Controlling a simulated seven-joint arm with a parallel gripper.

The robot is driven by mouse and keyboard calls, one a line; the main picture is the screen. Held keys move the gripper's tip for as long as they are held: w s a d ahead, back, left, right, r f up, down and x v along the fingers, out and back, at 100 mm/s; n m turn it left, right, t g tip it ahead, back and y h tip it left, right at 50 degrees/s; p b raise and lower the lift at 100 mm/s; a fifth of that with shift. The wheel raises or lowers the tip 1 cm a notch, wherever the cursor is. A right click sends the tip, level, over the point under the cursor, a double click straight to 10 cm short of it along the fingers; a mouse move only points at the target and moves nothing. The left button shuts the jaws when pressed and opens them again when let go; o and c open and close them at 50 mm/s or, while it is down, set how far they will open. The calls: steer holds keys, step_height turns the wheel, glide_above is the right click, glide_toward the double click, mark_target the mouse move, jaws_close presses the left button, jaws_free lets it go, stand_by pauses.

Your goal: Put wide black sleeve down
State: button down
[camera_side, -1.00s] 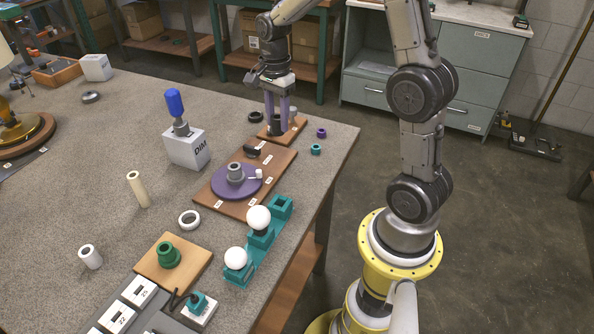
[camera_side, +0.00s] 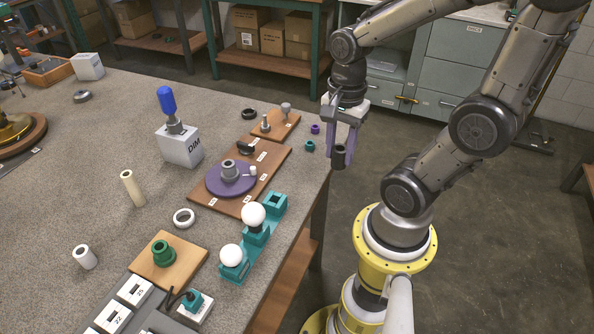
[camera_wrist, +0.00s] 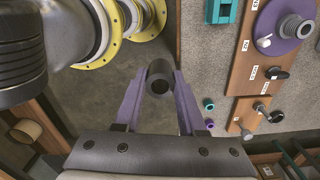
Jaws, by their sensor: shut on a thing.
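My gripper (camera_side: 341,148) has purple fingers and is shut on the wide black sleeve (camera_side: 340,157), a dark hollow tube. It holds the sleeve in the air, off the table's right edge and over the floor. In the wrist view the sleeve (camera_wrist: 160,76) sits between the tips of my gripper (camera_wrist: 158,88), its open bore facing the camera. Nothing in the wrist view shows under the sleeve but the grey floor.
A wooden board (camera_side: 282,124) with two metal pegs stands near the table's right edge. Small purple (camera_side: 315,129) and teal (camera_side: 310,146) rings lie beside it. A black ring (camera_side: 248,114) lies behind left. A board with a purple disc (camera_side: 231,180) and a teal holder (camera_side: 262,237) stand nearer.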

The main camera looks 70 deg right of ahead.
steer(key=w+d+f, duration=0.1)
steer(key=w+f, duration=0.2)
steer(key=w+d+f, duration=0.2)
steer(key=w+f, duration=0.1)
steer(key=w, duration=0.1)
steer(key=w+d+f, duration=0.1)
steer(key=w+f, duration=0.2)
steer(key=w, duration=0.1)
steer(key=shift+w+d+f, duration=0.1)
steer(key=shift+w+d, duration=0.15)
steer(key=shift+d, duration=0.1)
steer(key=shift+w+f, duration=0.1)
steer(key=shift+f, duration=1.55)
steer(key=shift+f, duration=0.15)
steer(key=c, duration=0.5)
jaws_free()
